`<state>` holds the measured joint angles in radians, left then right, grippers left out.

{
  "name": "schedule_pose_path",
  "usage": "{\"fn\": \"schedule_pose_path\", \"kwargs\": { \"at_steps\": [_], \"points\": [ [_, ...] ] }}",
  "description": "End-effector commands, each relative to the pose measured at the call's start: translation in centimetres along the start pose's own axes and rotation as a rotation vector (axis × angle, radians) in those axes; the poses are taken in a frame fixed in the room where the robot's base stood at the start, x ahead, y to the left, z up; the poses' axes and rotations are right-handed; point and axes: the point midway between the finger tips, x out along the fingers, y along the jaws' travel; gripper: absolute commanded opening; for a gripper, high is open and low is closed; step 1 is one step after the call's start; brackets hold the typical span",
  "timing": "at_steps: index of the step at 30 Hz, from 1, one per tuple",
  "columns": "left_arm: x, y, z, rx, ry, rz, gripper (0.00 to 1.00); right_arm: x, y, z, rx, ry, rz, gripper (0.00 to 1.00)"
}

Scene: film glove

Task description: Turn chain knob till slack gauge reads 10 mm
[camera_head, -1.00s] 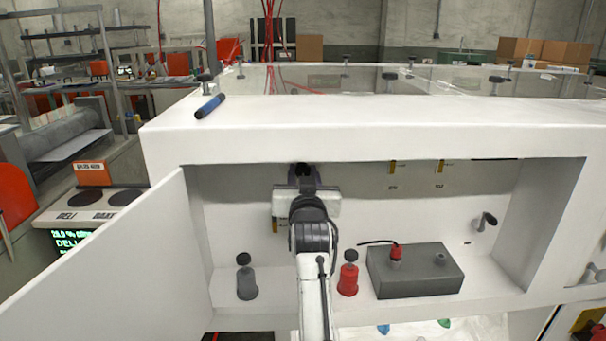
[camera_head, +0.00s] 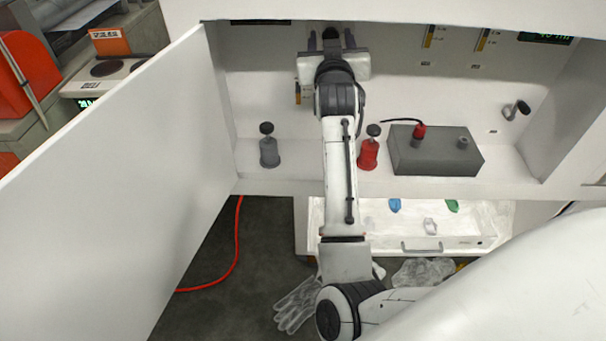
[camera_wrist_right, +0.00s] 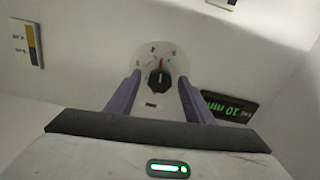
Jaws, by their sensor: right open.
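The black chain knob (camera_wrist_right: 159,79) sits on a round white dial with tick marks and a red mark, in the right wrist view. My right gripper (camera_wrist_right: 159,84) is open, its two purple fingers on either side of the knob with a gap to each; whether the tips reach its depth is unclear. In the head view the right gripper (camera_head: 332,40) is at the cabinet's back wall, and a dark part of the knob (camera_head: 330,33) shows between the fingers. A green display (camera_wrist_right: 229,108) beside the dial appears upside down and seems to read 10 mm. My left gripper is not in view.
On the cabinet shelf stand a grey bottle (camera_head: 269,152), a red bottle (camera_head: 369,154) and a grey box (camera_head: 434,153). An open white door (camera_head: 110,190) is at the left. A drawer (camera_head: 455,220) lies below.

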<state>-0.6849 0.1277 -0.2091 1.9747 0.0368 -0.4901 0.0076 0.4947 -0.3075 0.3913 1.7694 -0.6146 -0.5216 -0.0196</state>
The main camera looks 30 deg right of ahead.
Motion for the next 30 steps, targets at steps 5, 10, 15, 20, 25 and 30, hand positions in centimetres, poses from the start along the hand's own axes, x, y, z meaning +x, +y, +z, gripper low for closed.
{"fn": "schedule_pose_path", "kwargs": {
  "at_steps": [5, 10, 15, 20, 25, 30],
  "points": [
    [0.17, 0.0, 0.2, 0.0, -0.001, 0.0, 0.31, 0.04, 0.15, 0.05, -0.406, 0.003, 0.002, 0.48],
    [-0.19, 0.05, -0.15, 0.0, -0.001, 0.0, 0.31, 0.04, 0.09, -0.1, -0.824, 0.002, 0.002, 0.48],
    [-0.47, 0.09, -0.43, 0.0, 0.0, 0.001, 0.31, 0.03, 0.04, -0.05, -1.198, 0.002, 0.002, 0.48],
    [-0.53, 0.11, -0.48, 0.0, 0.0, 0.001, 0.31, 0.04, 0.05, 0.07, -1.516, 0.001, 0.003, 0.48],
    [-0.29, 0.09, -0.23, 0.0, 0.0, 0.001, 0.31, 0.03, 0.02, 0.21, -1.819, 0.0, 0.003, 0.48],
    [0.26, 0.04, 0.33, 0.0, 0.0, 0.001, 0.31, 0.02, -0.04, 0.31, -2.091, 0.002, 0.004, 0.48]
  ]
}}
